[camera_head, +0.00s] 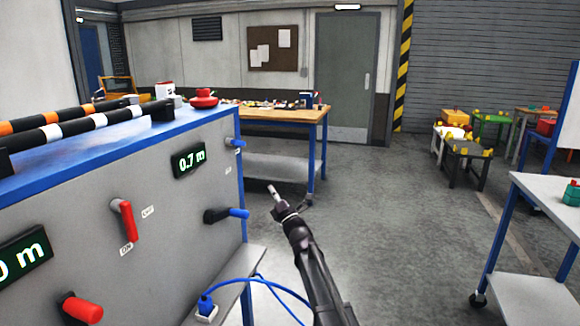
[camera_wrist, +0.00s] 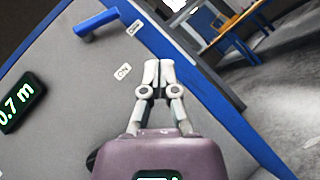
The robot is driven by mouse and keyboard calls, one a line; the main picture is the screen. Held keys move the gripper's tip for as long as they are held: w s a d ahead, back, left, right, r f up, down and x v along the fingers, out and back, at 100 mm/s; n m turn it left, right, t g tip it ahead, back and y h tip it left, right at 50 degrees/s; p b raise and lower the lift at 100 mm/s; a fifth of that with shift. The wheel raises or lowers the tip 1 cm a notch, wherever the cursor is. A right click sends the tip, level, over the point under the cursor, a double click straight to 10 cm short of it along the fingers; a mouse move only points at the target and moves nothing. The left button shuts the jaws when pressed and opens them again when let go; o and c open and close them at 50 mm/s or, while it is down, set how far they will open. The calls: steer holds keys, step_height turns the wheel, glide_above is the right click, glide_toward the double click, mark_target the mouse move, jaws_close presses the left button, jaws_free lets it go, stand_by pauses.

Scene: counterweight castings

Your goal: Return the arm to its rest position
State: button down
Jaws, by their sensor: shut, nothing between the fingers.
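My gripper (camera_head: 272,191) is at the end of my raised arm, right of the grey control cabinet (camera_head: 150,180) in the head view. In the wrist view my gripper (camera_wrist: 158,68) has its two fingertips together with nothing between them. Behind it lie the cabinet's grey panel (camera_wrist: 75,90) and its blue edge. A blue lever (camera_wrist: 100,24) with ON and OFF labels shows beyond the fingertips, apart from them.
The cabinet also bears red levers (camera_head: 128,222), a blue lever (camera_head: 236,213) and a display (camera_head: 188,160) reading 0.7 m. A blue cable (camera_head: 250,281) hangs low near my arm. A workbench (camera_head: 285,114) stands behind, a cart (camera_head: 545,200) at right. Open floor lies between.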

steer(key=s+d+f+m+g+h, duration=0.35)
steer(key=d+f+m+h, duration=0.35)
steer(key=d+f+m, duration=0.25)
steer(key=s+d+f+m+g+h, duration=0.3)
steer(key=s+d+f+m+h, duration=0.2)
steer(key=d+f+m+h, duration=0.5)
steer(key=s+d+f+m+g+y, duration=0.1)
steer(key=s+d+f+m+g, duration=0.2)
steer(key=s, duration=0.4)
steer(key=s+d+f+m+g, duration=0.1)
steer(key=s+f+m+g, duration=0.35)
steer(key=s, duration=0.25)
steer(key=s+f+m+g+y, duration=0.15)
steer(key=s+m+g, duration=0.45)
steer(key=s, duration=0.9)
step_height(320, 180, up, 20)
steer(key=p, duration=1.9)
steer(key=shift+w+p, duration=0.15)
steer(key=shift+p, duration=0.2)
steer(key=shift+d+f, duration=0.15)
steer(key=shift+d, duration=0.05)
